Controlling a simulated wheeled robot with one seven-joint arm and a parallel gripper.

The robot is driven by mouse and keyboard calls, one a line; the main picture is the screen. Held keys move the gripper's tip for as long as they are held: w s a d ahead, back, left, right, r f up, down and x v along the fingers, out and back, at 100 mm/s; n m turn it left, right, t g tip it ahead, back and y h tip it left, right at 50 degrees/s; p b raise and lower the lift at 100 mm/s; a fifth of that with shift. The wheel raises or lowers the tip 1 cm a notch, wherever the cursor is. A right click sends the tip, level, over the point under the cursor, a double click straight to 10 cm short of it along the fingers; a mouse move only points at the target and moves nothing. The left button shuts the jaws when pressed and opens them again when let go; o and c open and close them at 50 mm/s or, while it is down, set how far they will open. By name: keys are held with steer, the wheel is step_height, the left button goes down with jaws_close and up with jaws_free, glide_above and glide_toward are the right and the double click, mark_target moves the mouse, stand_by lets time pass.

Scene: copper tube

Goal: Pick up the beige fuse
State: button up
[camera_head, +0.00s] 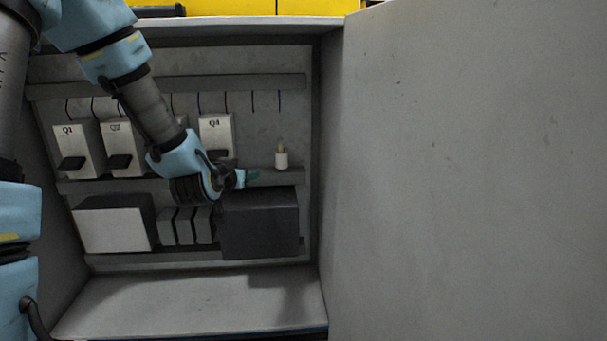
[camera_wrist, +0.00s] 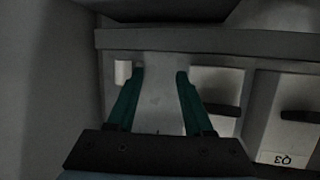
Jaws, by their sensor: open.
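The beige fuse (camera_head: 281,159) is a small pale upright cylinder with a narrower tan top. It stands at the right end of the middle rail in the grey cabinet. In the wrist view, which is turned upside down, the fuse (camera_wrist: 122,73) is at the left, just outside the left green finger. My gripper (camera_head: 252,174) is in front of the rail, left of the fuse and slightly lower. In the wrist view my gripper (camera_wrist: 160,75) has its fingers apart, with only bare back panel visible between them. I cannot tell whether a finger touches the fuse.
White switch boxes, including one marked Q4 (camera_head: 216,133), hang left of the fuse. A dark box (camera_head: 260,225) sits below my gripper. The cabinet's side wall is close on the right, with a large grey panel (camera_head: 470,170) beyond. Thin wires hang above.

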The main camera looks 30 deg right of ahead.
mark_target(282, 145)
steer(key=s+d+r+t+h, duration=0.2)
steer(key=d+r+h, duration=0.15)
steer(key=d, duration=0.45)
steer(key=shift+y, duration=0.35)
steer(key=x, duration=1)
steer(key=shift+w+a+r, duration=0.2)
steer(key=shift+w+r, duration=0.2)
steer(key=shift+c, duration=0.4)
jaws_close()
